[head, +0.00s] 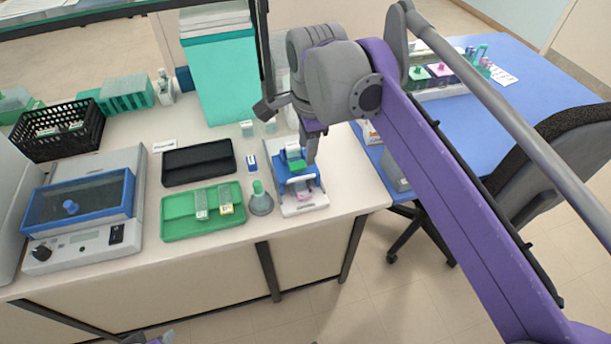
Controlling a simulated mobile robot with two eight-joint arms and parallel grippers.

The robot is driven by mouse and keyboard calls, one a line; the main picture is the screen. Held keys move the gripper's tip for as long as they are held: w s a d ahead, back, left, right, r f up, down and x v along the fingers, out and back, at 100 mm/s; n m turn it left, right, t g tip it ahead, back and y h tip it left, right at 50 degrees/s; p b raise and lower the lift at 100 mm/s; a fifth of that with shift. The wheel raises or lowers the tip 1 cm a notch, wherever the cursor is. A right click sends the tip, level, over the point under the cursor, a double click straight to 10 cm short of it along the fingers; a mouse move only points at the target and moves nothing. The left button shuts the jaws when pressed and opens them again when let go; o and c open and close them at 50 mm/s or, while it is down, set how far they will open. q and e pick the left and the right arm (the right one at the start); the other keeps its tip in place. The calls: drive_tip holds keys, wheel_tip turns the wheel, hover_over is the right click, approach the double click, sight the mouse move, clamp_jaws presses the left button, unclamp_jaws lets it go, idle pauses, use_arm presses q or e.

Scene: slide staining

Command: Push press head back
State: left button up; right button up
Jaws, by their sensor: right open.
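The press (297,205) is a small device with a white base near the front right edge of the bench. My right gripper (311,148) points down over the rear right of the press, close to the green part. It is open with nothing seen between its fingers. Whether it touches the press cannot be told. Only a sliver of my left gripper (152,339) seems to show at the bottom edge.
Left of the press stand a grey-green funnel-shaped bottle (260,199), a green tray (170,218) with slide holders, and a black tray (198,173). A teal bin (222,80) stands behind. A blue table (540,75) and chair (560,160) are at right.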

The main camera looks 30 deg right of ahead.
sight(304, 178)
drive_tip(key=f, duration=0.3)
drive_tip(key=w+f, duration=0.1)
drive_tip(key=f, duration=0.2)
drive_tip(key=w+f, duration=0.1)
drive_tip(key=f, duration=0.3)
drive_tip(key=shift+d+f+b, duration=0.1)
drive_tip(key=shift+d+b, duration=0.1)
drive_tip(key=shift+b, duration=0.2)
drive_tip(key=shift+c, duration=0.2)
clamp_jaws()
idle(0.7)
